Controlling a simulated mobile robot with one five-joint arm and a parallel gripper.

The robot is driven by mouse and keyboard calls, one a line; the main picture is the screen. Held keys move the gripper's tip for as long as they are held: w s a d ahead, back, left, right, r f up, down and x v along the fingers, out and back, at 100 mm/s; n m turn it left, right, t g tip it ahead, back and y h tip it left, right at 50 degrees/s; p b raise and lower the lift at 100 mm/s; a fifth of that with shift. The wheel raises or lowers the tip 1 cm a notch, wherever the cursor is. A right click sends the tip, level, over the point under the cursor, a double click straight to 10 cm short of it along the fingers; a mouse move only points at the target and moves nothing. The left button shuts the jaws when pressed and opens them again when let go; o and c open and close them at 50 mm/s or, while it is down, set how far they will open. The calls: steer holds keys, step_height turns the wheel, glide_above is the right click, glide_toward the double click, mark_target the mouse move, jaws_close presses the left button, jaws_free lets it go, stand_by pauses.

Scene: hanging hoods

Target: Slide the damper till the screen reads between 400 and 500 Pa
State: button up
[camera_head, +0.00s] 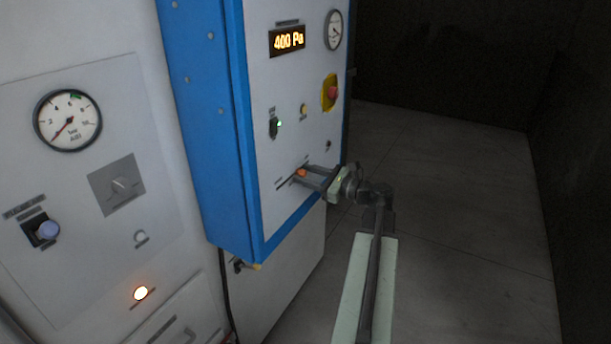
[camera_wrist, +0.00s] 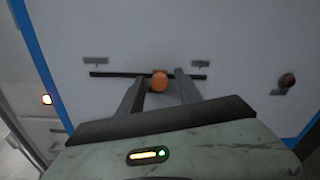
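The screen (camera_head: 287,41) on the blue-edged panel reads 400 Pa in orange digits. The knob also shows in the head view (camera_head: 301,173). My gripper (camera_wrist: 159,77) is at the knob, with one finger on each side of it. The fingers stand apart, and a gap shows between the knob and each finger. Whether the fingertips touch the panel cannot be told.
A red button on a yellow plate (camera_head: 330,92), a green-lit switch (camera_head: 274,126) and a small yellow knob (camera_head: 304,109) sit above the slot. A dark round knob (camera_wrist: 287,80) is right of it. A grey cabinet with a gauge (camera_head: 68,120) stands left. Floor at right is clear.

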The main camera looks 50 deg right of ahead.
jaws_close()
stand_by(1.2)
